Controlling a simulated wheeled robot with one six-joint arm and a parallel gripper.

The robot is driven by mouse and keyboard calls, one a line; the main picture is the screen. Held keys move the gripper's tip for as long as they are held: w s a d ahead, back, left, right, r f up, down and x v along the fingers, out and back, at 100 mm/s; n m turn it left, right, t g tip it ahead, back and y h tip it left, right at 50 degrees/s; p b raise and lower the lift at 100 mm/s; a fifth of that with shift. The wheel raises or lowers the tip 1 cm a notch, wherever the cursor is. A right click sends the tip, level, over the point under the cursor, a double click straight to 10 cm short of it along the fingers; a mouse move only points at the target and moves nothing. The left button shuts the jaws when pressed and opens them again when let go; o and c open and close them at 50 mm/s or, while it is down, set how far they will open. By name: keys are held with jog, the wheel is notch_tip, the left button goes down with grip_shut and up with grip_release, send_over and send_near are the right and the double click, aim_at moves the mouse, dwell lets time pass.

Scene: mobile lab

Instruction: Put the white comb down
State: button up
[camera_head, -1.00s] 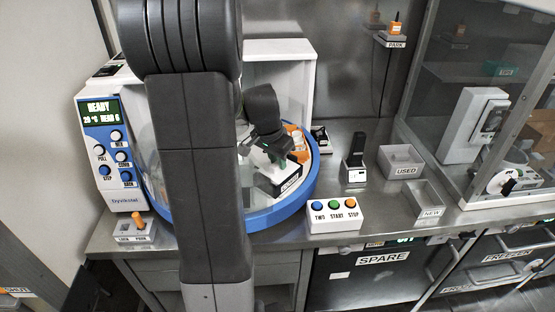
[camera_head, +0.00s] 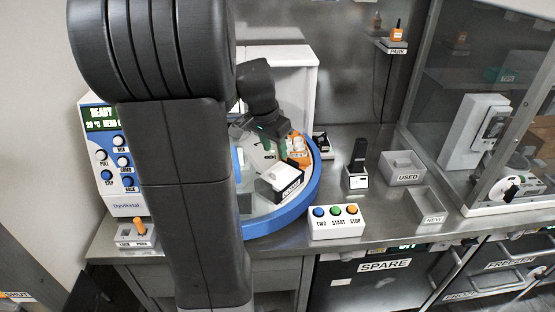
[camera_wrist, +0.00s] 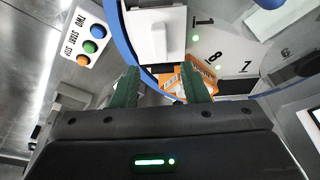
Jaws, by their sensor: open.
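My gripper (camera_wrist: 170,88) is open, with two green fingers and nothing seen between them. In the head view my gripper (camera_head: 268,144) hangs over the blue-rimmed round turntable (camera_head: 284,217), just behind a white block with a black label (camera_head: 287,180). In the wrist view a white block with a slim raised piece on top (camera_wrist: 155,42) stands on the turntable, ahead of the fingers and apart from them. This raised piece may be the white comb; I cannot tell its shape for sure. An orange holder (camera_wrist: 176,80) lies below the fingers.
The machine's control panel (camera_head: 112,150) stands at left, partly behind my arm. A three-button box (camera_head: 336,221), a small black-and-white device (camera_head: 356,172), and the USED (camera_head: 408,180) and NEW (camera_head: 432,219) trays stand right. A glass cabinet (camera_head: 470,80) bounds the far right.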

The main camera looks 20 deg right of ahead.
aim_at(280, 169)
jog(key=v, duration=0.4)
jog(key=x, duration=1.2)
jog(key=shift+r, duration=2.2)
jog(key=shift+f, duration=0.15)
